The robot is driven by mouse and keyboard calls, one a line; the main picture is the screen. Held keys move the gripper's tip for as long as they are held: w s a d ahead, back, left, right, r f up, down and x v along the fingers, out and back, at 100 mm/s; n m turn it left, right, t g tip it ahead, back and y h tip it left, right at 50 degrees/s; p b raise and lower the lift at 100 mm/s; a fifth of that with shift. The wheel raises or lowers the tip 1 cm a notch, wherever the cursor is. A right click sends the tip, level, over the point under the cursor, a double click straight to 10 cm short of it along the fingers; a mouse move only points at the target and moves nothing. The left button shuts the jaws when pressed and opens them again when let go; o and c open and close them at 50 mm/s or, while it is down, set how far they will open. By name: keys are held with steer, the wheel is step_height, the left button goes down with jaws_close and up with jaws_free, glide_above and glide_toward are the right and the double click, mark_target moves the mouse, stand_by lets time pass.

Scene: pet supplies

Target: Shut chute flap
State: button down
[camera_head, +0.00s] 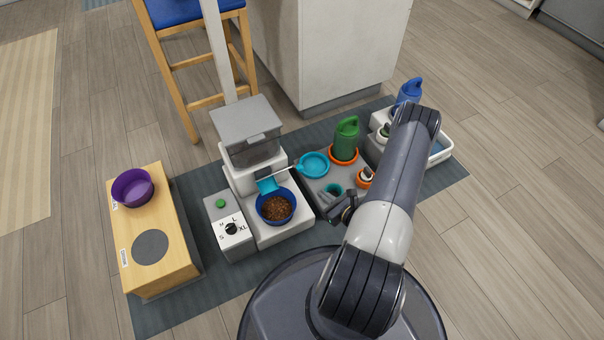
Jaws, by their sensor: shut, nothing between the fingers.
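The feeder (252,143) stands on the mat with a grey lidded hopper. Its light blue chute flap (267,185) sits at the front, tilted out over the back rim of a dark blue bowl. A pale rod runs right from the flap to a small blue knob (299,168). The bowl (262,214) stands on the feeder's white base and holds brown kibble (276,208). My gripper (342,208) is shut and empty, right of the bowl and apart from the flap and knob.
A light blue dish (315,164), a green watering can (346,138) and small pots stand right of the feeder. A dial box (233,240) with a green button is at left. A wooden stand (183,262) holds a purple bowl (132,188).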

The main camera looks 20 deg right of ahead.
steer(key=shift+s+d+f+m+h, duration=0.25)
steer(key=shift+f+m+h, duration=0.15)
steer(key=shift+f, duration=0.2)
steer(key=shift+s+d+f+m+h, duration=0.25)
steer(key=shift+f+m+h, duration=0.15)
steer(key=shift+f, duration=0.2)
steer(key=shift+w, duration=0.15)
steer(key=w+r+b+x, duration=0.1)
steer(key=r+b+x, duration=0.1)
steer(key=x, duration=1)
steer(key=shift+w+a+r+b, duration=0.2)
steer(key=shift+w+b, duration=0.1)
steer(key=shift+b, duration=0.6)
steer(key=shift+d+r, duration=0.1)
steer(key=shift+r, duration=0.05)
steer(key=shift+w+r+g, duration=0.2)
steer(key=shift+g, duration=0.1)
